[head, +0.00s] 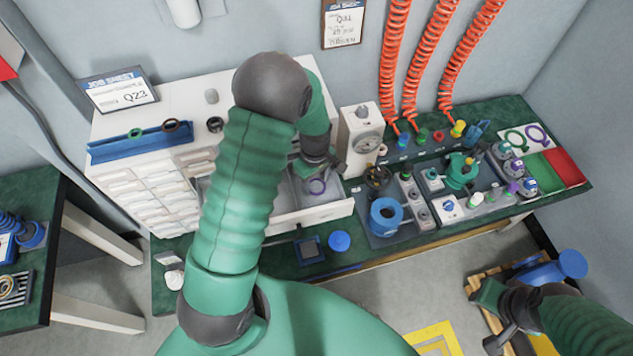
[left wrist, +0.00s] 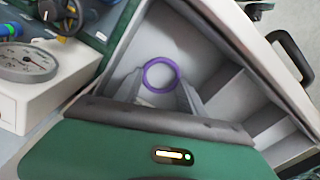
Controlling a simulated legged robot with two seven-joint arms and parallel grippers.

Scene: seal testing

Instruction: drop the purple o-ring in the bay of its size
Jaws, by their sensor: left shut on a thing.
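The purple o-ring (head: 318,186) is held at the fingertips of my left gripper (head: 313,180), over an open white drawer (head: 322,213). In the left wrist view the ring (left wrist: 160,62) sits between the two grey fingers (left wrist: 163,88), above a wide grey bay of the drawer (left wrist: 214,38). Dividers split off smaller bays to the right in that view. I cannot tell how high the ring is above the bay floor. My right gripper (head: 492,318) is at the lower right, dark and partly hidden by its arm; its jaws are unclear.
A white drawer cabinet (head: 150,190) stands left, with a blue rail (head: 140,147) and rings on top. A dial gauge (head: 366,142) stands right of the open drawer. Green and red trays (head: 568,167) are far right.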

